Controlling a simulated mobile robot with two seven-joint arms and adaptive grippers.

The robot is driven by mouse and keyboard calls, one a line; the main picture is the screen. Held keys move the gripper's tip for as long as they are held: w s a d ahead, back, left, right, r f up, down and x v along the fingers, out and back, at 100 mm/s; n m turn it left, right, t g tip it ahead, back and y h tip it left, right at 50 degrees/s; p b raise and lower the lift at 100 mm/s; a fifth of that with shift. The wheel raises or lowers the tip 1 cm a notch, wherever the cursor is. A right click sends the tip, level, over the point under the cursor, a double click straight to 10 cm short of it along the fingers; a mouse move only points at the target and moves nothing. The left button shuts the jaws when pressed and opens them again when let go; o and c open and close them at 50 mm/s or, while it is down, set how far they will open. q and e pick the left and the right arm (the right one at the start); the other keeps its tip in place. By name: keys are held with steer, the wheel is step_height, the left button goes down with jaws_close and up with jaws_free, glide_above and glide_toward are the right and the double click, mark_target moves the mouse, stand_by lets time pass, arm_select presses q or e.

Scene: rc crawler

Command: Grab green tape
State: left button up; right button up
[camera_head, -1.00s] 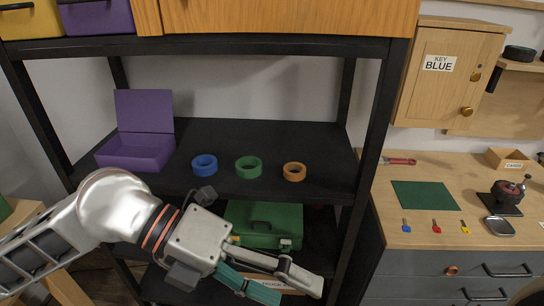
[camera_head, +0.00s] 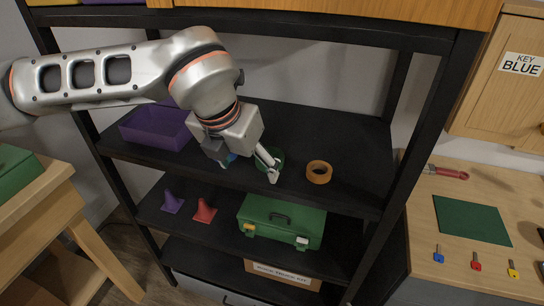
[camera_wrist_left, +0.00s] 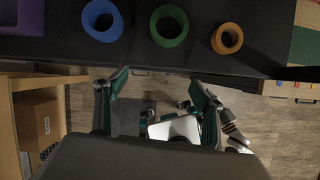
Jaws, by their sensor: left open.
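The green tape (camera_head: 280,158) is a ring lying on the black middle shelf, partly hidden behind a finger of my left gripper (camera_head: 248,170) in the head view. In the left wrist view the whole green tape (camera_wrist_left: 168,41) shows at the top, ahead of the fingers. My left gripper (camera_wrist_left: 157,80) is open, with nothing between its fingers. It is at the shelf's front, apart from the tape in the wrist view. My right gripper is not in view.
A blue tape (camera_wrist_left: 100,37) lies left of the green one, an orange tape (camera_head: 319,179) right of it. A purple open box (camera_head: 157,136) stands at the shelf's left. The shelf's black uprights and the board above bound the space. A green toolbox (camera_head: 282,232) sits below.

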arm_select(q)
glide_toward(275, 152)
steer(key=s+f, duration=0.1)
steer(key=s+a+f, duration=0.1)
steer(key=shift+s+a+f+p, duration=0.3)
steer(key=shift+f+p, duration=0.1)
steer(key=shift+w+d+f, duration=0.15)
steer(key=shift+w+d, duration=0.15)
steer(key=shift+w, duration=0.4)
steer(key=x, duration=0.5)
steer(key=c, duration=1.2)
